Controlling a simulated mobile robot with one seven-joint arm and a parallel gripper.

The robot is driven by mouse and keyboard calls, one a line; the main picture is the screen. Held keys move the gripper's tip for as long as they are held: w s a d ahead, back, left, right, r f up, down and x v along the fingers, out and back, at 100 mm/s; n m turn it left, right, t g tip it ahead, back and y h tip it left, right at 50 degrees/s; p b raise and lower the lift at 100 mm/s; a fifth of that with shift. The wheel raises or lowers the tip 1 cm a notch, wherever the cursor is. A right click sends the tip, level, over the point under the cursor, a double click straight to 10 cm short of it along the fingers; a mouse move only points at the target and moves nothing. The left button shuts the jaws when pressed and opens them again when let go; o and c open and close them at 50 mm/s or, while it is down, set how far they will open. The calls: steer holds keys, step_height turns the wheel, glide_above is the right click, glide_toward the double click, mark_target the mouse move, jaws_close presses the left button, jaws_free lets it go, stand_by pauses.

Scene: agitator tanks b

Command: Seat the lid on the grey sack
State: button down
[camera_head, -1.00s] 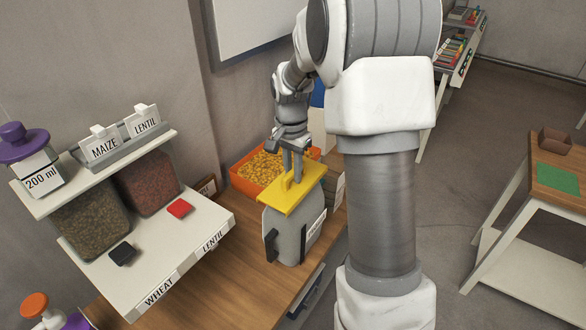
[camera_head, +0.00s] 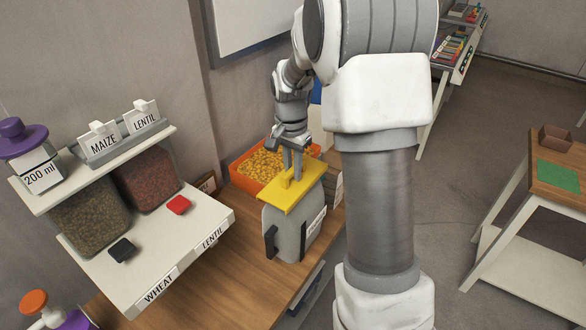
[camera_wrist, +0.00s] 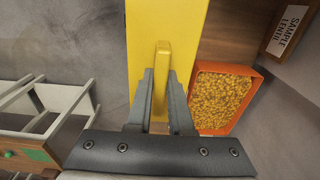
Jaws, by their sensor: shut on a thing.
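The yellow lid (camera_head: 292,194) lies over the top of the grey sack (camera_head: 290,232), which stands upright on the wooden table. From these views I cannot tell whether the lid is fully down on the sack or slightly above it. My gripper (camera_head: 291,172) points down and is shut on the lid's upright yellow handle. In the wrist view the fingers of my gripper (camera_wrist: 161,98) stand on both sides of the handle, and the yellow lid (camera_wrist: 165,22) hides the sack.
An orange tray of yellow grains (camera_head: 240,172) stands just behind the sack. A white shelf unit (camera_head: 190,222) with jars and labels is at the left. Bare wooden table top (camera_head: 225,282) shows in front. Another table (camera_head: 560,180) stands at the far right.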

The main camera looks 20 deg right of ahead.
steer(key=shift+f+b, duration=0.6)
steer(key=shift+f, duration=0.3)
steer(key=c, duration=0.7)
jaws_free()
steer(key=shift+r, duration=0.1)
steer(key=shift+c, duration=0.2)
step_height(320, 180, up, 17)
steer(key=s+a+r+n+t, duration=0.1)
steer(key=s+a+r+n, duration=0.15)
steer(key=s, duration=0.45)
steer(key=s+a+r+n+t, duration=0.1)
steer(key=s+a+n+t, duration=0.1)
steer(key=s+a+n, duration=0.35)
steer(key=s+a+f+n+t, duration=0.1)
steer(key=s+f+n+t, duration=0.1)
steer(key=s, duration=0.9)
step_height(320, 180, down, 2)
steer(key=shift+s+a+f+n, duration=0.2)
steer(key=shift+s+a+n, duration=0.1)
steer(key=shift+n, duration=0.3)
